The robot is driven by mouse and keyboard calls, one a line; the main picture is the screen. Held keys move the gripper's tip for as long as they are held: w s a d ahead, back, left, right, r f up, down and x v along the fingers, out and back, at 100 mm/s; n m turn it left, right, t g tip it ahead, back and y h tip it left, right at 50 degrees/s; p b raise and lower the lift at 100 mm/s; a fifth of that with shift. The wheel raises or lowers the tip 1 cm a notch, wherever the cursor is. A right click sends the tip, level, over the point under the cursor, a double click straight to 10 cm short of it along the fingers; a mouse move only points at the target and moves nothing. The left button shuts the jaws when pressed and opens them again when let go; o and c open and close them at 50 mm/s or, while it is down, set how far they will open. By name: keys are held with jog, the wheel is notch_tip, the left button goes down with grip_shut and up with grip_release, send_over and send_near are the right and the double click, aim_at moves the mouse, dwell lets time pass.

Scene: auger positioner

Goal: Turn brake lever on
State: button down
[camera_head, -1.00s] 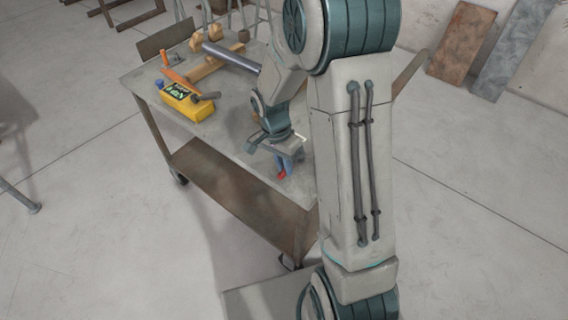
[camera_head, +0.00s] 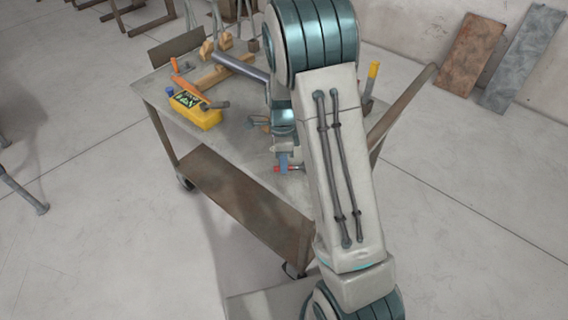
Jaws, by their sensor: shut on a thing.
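A small red-ended part (camera_head: 277,168), which looks like the brake lever, lies low over the near right part of the cart top, its red end pointing left. My gripper (camera_head: 283,161) comes down on it from above. Its blue fingers look shut on this part just right of the red end. The rest of the lever and its mount are hidden behind my gripper and arm.
The grey cart top (camera_head: 237,136) carries a yellow box (camera_head: 203,115) with a dark label, an orange part (camera_head: 188,87), wooden beams and a grey tube (camera_head: 240,67). A yellow-topped upright (camera_head: 373,70) stands right of my arm. The floor on the left is mostly clear.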

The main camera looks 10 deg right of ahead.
jog(key=w+m+p, duration=0.1)
jog(key=m, duration=0.1)
jog(key=w+d+m+p, duration=0.1)
jog(key=m, duration=0.1)
jog(key=shift+w+d+r+m+y, duration=0.15)
jog(key=shift+w+m+y, duration=0.15)
jog(key=shift+y, duration=0.1)
jog(key=shift+w+d+m+t+y+p, duration=0.15)
jog(key=shift+w+d+m+p, duration=0.25)
jog(key=shift+m, duration=0.35)
jog(key=shift+w+d+m+t+y+p, duration=0.15)
jog(key=shift+d+m+t+p, duration=0.1)
jog(key=shift+m+p, duration=0.4)
jog(key=shift+w+d+m+t+p, duration=0.1)
jog(key=shift+w+d+m+p, duration=0.2)
jog(key=shift+m, duration=0.5)
jog(key=c, duration=1.4)
grip_release()
jog(key=shift+s+d, duration=0.1)
jog(key=shift+o, duration=0.2)
